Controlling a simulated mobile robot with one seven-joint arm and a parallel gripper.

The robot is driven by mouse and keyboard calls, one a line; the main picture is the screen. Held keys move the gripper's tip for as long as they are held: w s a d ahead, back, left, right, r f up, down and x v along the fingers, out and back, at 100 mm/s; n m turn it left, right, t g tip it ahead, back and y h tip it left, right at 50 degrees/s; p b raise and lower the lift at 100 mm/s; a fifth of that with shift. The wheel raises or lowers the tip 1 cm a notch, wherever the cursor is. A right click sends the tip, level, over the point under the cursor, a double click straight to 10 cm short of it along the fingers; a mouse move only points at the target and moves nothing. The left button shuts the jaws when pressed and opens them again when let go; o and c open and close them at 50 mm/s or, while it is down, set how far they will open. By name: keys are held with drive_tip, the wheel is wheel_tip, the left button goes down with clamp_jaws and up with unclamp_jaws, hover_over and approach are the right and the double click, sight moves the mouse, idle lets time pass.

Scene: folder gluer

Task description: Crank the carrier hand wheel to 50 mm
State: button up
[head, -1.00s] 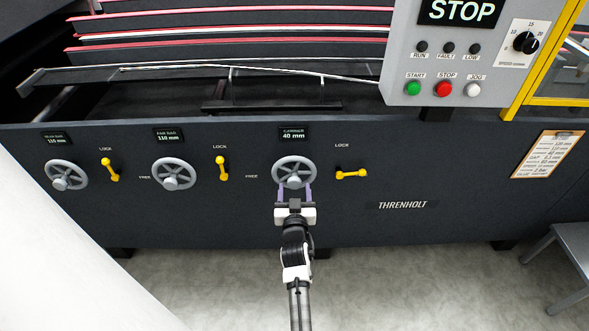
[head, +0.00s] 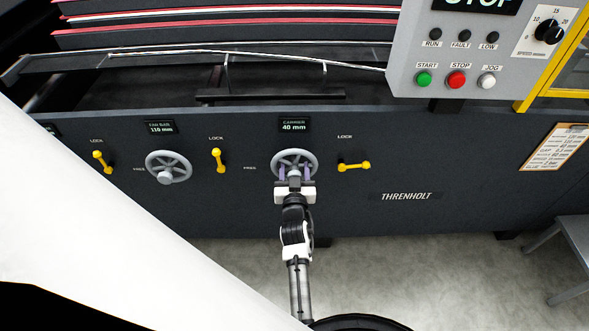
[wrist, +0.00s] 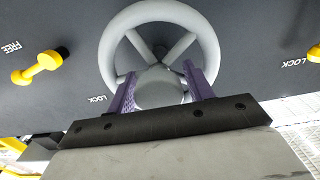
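The carrier hand wheel (head: 280,155) is a grey spoked wheel on the dark machine front. Its display (head: 294,125) above reads 40 mm. My gripper (head: 295,172) is at the wheel, with its two purple fingers apart. In the wrist view, the fingers of my gripper (wrist: 160,88) stand either side of the wheel's round hub (wrist: 158,92), inside the rim; I cannot tell whether they touch it. The wheel's rim (wrist: 160,10) shows above them. The carrier's yellow lock lever (head: 353,166) lies horizontal, right of the wheel; it also shows in the wrist view (wrist: 38,68).
A control box (head: 410,60) overhangs at upper right. A grey stool (head: 575,240) stands at right. A white surface covers the lower left.

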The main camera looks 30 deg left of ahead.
clamp_jaws()
drive_tip(key=shift+m+b, duration=0.4)
drive_tip(key=shift+b, duration=0.1)
